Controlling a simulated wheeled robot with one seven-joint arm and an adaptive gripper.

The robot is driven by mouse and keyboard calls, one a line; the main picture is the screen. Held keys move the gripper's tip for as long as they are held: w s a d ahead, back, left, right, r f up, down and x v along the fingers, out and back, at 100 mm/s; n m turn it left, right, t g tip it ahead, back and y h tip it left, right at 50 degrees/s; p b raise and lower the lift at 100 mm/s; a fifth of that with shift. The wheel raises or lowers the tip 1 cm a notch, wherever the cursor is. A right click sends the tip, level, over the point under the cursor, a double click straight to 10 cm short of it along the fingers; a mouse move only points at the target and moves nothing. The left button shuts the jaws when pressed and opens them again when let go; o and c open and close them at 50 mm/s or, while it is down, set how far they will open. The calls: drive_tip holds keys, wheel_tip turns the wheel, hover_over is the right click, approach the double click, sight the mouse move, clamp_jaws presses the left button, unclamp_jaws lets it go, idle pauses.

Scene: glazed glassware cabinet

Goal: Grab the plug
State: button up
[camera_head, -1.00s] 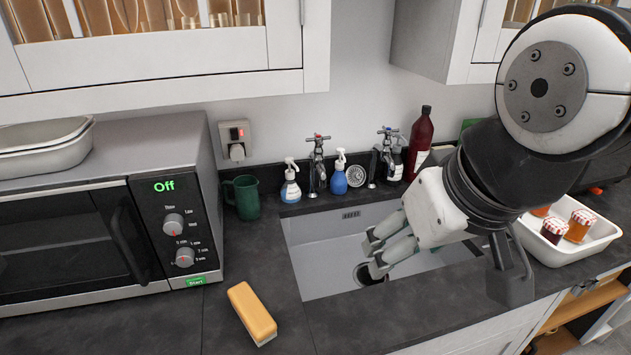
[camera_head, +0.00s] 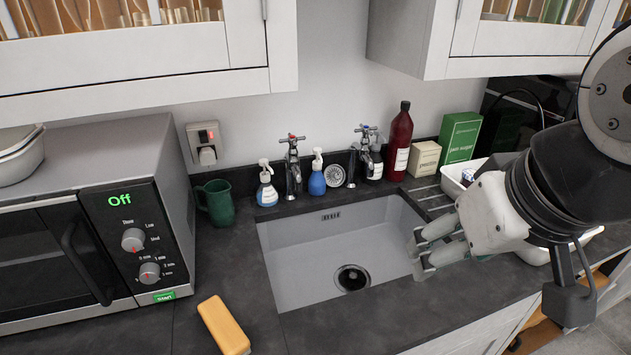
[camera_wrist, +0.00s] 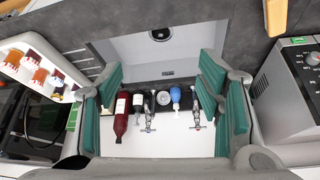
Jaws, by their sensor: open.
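A round, perforated metal disc (camera_head: 335,176), which looks like a sink plug, stands upright behind the sink between a blue spray bottle and the right tap. In the wrist view the disc (camera_wrist: 163,98) appears between my fingers, well beyond them. A white electrical plug (camera_head: 207,156) sits in the wall socket (camera_head: 203,136) at left, above the green mug. My gripper (camera_head: 418,256) is open and empty over the right side of the sink, apart from both. Its teal-padded fingers frame the wrist view (camera_wrist: 162,85).
The sink (camera_head: 290,270) has an open drain (camera_head: 351,278). Taps (camera_head: 292,165), spray bottles (camera_head: 317,178) and a tall red bottle (camera_head: 397,142) crowd its back edge. A green mug (camera_head: 216,203) and microwave (camera_head: 90,240) stand left, a yellow sponge (camera_head: 224,325) in front. A white tray (camera_head: 455,185) is right.

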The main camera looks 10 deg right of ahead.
drive_tip(key=shift+w, duration=0.2)
drive_tip(key=c, duration=0.4)
drive_tip(key=n+g+h+b, duration=0.1)
drive_tip(key=n+g+b, duration=0.4)
drive_tip(key=n+b, duration=1)
hover_over(352, 277)
drive_tip(key=a+p, duration=0.1)
drive_tip(key=p, duration=0.2)
wheel_tip(352, 277, down, 43)
drive_tip(key=n, duration=0.3)
drive_tip(key=shift+w+f, duration=0.15)
drive_tip(key=shift+d+f, duration=0.15)
drive_tip(key=shift+f, duration=0.8)
drive_tip(key=shift+d+f, duration=0.2)
drive_tip(key=shift+f, duration=0.8)
drive_tip(key=shift+d+f, duration=0.15)
drive_tip(key=shift+f, duration=0.8)
